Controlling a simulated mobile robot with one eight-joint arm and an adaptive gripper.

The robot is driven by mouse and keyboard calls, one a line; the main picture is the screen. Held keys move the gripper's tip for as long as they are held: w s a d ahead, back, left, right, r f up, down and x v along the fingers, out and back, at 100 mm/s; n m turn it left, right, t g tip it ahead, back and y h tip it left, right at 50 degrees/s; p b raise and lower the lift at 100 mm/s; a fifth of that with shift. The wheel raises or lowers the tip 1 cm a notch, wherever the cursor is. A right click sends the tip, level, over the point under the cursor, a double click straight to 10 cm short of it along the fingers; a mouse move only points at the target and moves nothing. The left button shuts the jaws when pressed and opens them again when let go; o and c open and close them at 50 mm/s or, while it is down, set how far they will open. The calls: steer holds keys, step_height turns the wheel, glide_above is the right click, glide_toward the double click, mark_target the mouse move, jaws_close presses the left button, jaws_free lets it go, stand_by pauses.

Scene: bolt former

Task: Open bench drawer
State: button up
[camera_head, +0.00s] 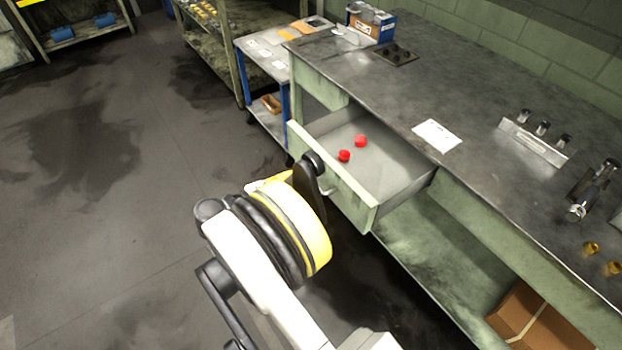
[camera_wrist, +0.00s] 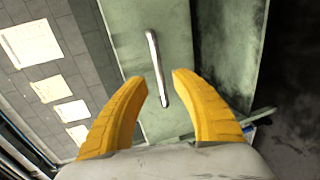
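The bench drawer (camera_head: 366,199) is pulled well out from the green bench (camera_head: 455,193), and its inside shows. Two red round pieces (camera_head: 344,155) lie in it. My gripper (camera_wrist: 160,78) is at the drawer's front, with its yellow fingers apart. The silver drawer handle (camera_wrist: 152,55) runs up between and beyond the fingertips in the wrist view. The fingers do not visibly close on it. In the head view my arm hides most of the handle, and only a bit (camera_head: 327,191) shows.
A white sheet (camera_head: 437,135), a metal holder (camera_head: 533,140) and a blue box (camera_head: 371,22) are on the bench top. A cardboard box (camera_head: 535,318) sits on the lower shelf. A blue-legged cart (camera_head: 240,72) stands beyond the drawer. The floor at left is clear.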

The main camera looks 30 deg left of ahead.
steer(key=v, duration=0.9)
steer(key=shift+w, duration=0.1)
